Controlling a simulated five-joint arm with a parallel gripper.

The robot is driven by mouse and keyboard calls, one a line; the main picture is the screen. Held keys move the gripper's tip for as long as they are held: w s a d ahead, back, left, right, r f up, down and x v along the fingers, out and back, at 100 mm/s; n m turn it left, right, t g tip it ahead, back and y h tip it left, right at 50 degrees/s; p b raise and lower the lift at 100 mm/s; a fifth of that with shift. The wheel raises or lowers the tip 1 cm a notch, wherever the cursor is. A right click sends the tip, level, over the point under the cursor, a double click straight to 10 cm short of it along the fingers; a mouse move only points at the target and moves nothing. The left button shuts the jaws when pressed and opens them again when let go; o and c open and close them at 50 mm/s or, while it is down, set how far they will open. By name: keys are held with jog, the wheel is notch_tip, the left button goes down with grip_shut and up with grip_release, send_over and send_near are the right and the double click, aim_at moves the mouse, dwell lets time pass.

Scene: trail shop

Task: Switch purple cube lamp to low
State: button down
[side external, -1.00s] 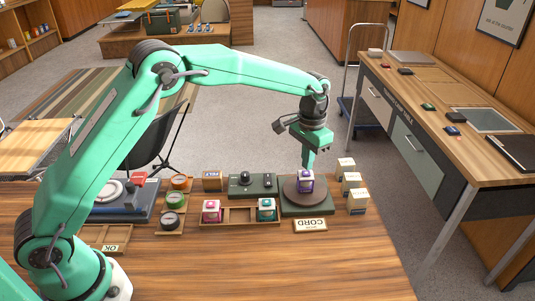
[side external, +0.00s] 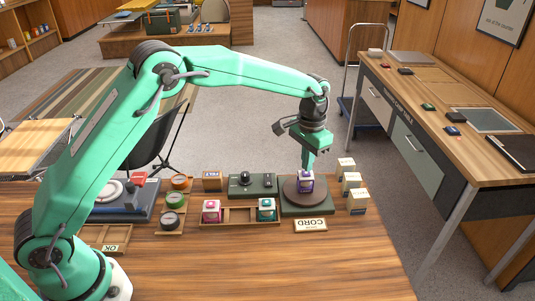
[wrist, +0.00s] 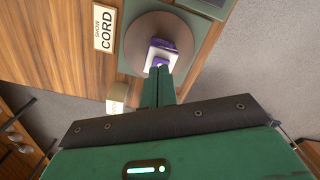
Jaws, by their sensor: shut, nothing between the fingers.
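The purple and white cube lamp (side external: 305,182) stands on a round brown disc on a dark green base (side external: 304,209). In the wrist view the lamp (wrist: 160,52) shows a purple top with a light button, on the disc (wrist: 181,31). My gripper (side external: 307,170) points down directly over the lamp, with its fingertips at or just above the top. In the wrist view my fingers (wrist: 160,72) are together and empty, at the lamp's near edge. I cannot tell whether they touch it. The lamp's setting cannot be read.
A CORD sign (side external: 310,225) lies before the base. Pink (side external: 212,211) and teal (side external: 266,210) cube lamps sit in a wooden tray to the left. A dark green panel with knobs (side external: 252,185) is behind them. Several small boxes (side external: 352,182) stand close on the right. The front table is clear.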

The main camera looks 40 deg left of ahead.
jog(key=shift+f, duration=1.1)
jog(key=shift+s+f, duration=0.1)
jog(key=shift+f, duration=0.1)
dwell(0.4)
jog(key=shift+r, duration=1.3)
jog(key=shift+r, duration=0.15)
jog(key=shift+r, duration=2.45)
jog(key=shift+r, duration=0.1)
